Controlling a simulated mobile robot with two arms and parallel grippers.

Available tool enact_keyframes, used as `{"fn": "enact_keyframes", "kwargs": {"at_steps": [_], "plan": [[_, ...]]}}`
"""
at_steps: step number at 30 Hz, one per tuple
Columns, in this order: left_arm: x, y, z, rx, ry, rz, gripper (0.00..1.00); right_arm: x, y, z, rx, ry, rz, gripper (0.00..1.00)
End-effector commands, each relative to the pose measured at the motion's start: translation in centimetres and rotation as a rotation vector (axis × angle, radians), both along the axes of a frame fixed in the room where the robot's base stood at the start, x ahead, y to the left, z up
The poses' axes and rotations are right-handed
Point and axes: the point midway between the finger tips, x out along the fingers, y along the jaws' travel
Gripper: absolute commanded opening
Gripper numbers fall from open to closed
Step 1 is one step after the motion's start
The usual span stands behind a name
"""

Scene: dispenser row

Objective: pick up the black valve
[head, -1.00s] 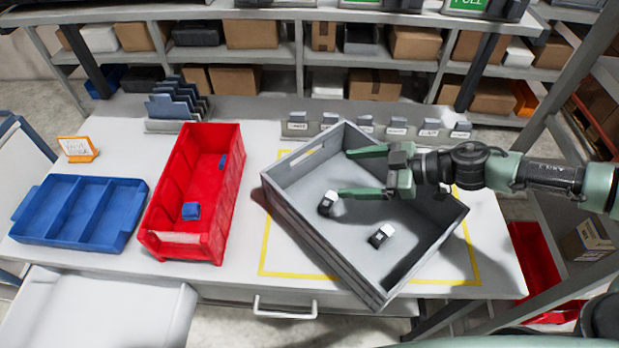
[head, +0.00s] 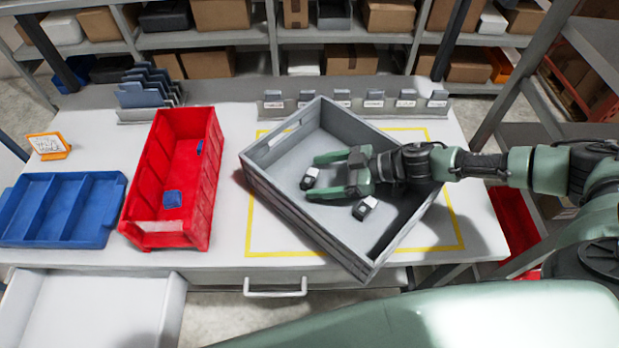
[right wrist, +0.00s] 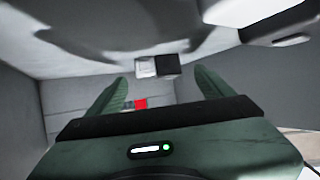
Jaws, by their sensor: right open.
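Two small black valves with white parts lie in the tilted-looking grey crate (head: 290,215). One valve (head: 310,177) is toward the crate's left side; the other valve (head: 364,208) is nearer its front corner. My right gripper (head: 313,174) is open and inside the crate's outline, its fingertips pointing left, close to the left valve. In the right wrist view a black and white valve (right wrist: 165,66) shows just past the tips, between the two open fingers (right wrist: 160,80). I cannot tell whether they touch it. My left gripper is out of view.
A red bin (head: 205,190) with blue pieces stands left of the crate. A blue divided tray (head: 62,240) is at far left. Labelled holders (head: 340,104) line the table's back. The crate's walls surround my gripper. An open drawer (head: 95,310) is at front left.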

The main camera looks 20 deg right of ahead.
Motion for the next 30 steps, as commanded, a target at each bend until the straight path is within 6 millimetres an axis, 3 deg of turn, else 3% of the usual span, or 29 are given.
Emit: {"fn": "enact_keyframes", "kwargs": {"at_steps": [6,14,17,21,22,30], "plan": [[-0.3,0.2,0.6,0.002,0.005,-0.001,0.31,1.2,2.4,-1.2,0.000,0.000,0.000,0.82],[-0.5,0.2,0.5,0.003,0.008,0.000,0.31,1.3,2.6,-1.4,-0.001,0.000,-0.001,0.82],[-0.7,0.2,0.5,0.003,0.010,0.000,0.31,1.3,2.6,-1.4,-0.001,0.000,0.000,0.59],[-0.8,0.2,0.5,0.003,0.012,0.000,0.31,1.3,2.6,-1.4,-0.001,0.000,0.000,0.20],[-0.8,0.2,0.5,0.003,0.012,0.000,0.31,1.3,2.6,-1.4,0.000,0.000,0.000,0.16],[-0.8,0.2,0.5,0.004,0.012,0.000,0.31,1.3,2.6,-1.2,-0.001,-0.001,0.000,0.16]]}}
